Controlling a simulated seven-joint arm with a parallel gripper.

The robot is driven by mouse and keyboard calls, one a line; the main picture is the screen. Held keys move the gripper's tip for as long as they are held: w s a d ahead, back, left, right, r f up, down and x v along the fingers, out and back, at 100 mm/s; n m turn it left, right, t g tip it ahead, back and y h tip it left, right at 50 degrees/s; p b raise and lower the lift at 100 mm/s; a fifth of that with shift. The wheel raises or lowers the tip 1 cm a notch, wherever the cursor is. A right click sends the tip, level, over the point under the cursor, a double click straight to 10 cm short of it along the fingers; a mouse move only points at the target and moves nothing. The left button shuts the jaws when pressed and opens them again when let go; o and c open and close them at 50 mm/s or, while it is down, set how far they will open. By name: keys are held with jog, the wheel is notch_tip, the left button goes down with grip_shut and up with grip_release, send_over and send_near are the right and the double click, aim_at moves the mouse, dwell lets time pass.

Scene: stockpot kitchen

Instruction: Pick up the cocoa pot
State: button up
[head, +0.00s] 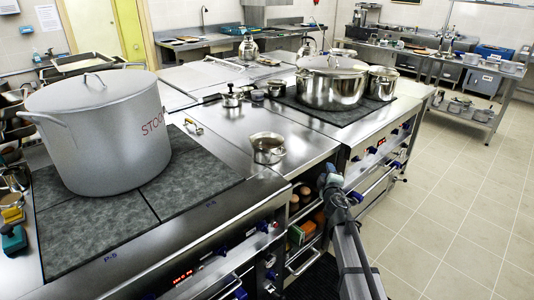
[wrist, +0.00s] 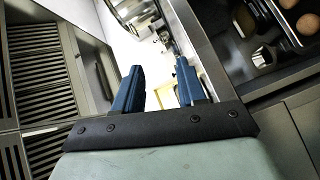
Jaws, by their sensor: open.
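The cocoa pot seems to be the small open steel pot (head: 267,147) with something brownish inside. It stands upright on the steel counter between the two cooktops, near the front edge in the head view. My gripper (head: 329,172) is to the right of this pot and apart from it, by the front of the range. In the wrist view my gripper (wrist: 158,88) shows two blue fingers spread apart with nothing between them. I cannot make out the small pot for sure in the wrist view.
A large grey stockpot (head: 98,130) stands on the left cooktop (head: 180,180). A big lidded steel pot (head: 331,82) stands on the back cooktop. Small lidded pots (head: 231,98) sit behind the small pot. Open shelves with eggs (wrist: 308,24) lie below the counter. Floor (head: 450,220) is clear at right.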

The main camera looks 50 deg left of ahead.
jog(key=s+a+n+g+y, duration=0.3)
jog(key=s+a+n, duration=0.1)
jog(key=n, duration=0.1)
jog(key=n+g+y, duration=0.2)
jog(key=n+g, duration=0.2)
jog(key=g, duration=0.1)
send_near(277, 156)
jog(key=x, duration=0.9)
jog(key=shift+a, duration=0.1)
jog(key=shift+c, duration=0.3)
grip_shut()
dwell(0.6)
